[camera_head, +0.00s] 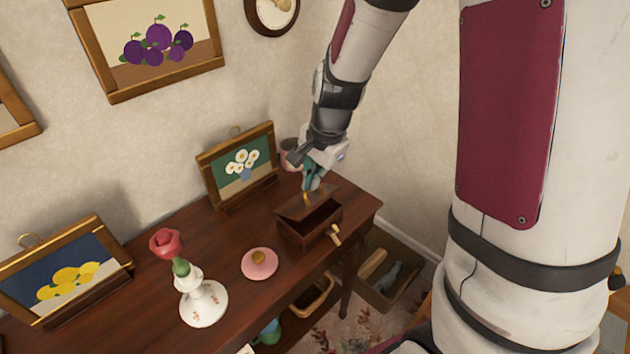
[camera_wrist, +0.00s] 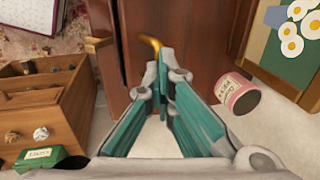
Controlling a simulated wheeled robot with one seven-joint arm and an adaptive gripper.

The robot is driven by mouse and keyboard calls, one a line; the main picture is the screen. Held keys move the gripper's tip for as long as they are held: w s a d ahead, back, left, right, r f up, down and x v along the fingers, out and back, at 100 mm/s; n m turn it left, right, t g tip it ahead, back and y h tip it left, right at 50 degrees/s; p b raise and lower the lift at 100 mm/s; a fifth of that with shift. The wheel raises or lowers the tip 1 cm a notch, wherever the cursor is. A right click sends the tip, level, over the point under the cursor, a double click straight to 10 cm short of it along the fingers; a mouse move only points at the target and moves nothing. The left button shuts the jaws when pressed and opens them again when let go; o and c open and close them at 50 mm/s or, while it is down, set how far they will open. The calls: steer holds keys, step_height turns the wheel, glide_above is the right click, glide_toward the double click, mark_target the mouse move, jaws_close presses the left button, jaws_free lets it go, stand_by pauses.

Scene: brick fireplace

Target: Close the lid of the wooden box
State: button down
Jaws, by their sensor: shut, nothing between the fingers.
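The dark wooden box (camera_head: 308,231) stands near the right end of the table, with its lid (camera_head: 296,208) partly raised and a dark gap showing at the front. A brass handle (camera_head: 335,236) sticks out from the box's front. My gripper (camera_head: 310,187) is shut and empty, at the lid's upper side beside a small brass piece. In the wrist view, my gripper's teal fingers (camera_wrist: 162,76) point at a curved brass piece (camera_wrist: 150,41) on the brown lid. I cannot tell whether they touch it. The fingers partly hide the lid in the head view.
A pink tin (camera_wrist: 238,94) stands behind the box, near a framed flower picture (camera_head: 241,165). A pink dish (camera_head: 259,264) and a white vase with a rose (camera_head: 203,302) stand to the left on the table (camera_head: 222,268). An open wooden crate (camera_head: 392,292) is below, right.

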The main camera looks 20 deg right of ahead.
steer(key=c, duration=2)
jaws_free()
steer(key=shift+w+a+f, duration=0.15)
steer(key=shift+a+f, duration=0.05)
steer(key=shift+w, duration=0.15)
steer(key=shift+r, duration=0.15)
steer(key=v, duration=1.2)
steer(key=shift+d, duration=0.1)
steer(key=shift+c, duration=0.6)
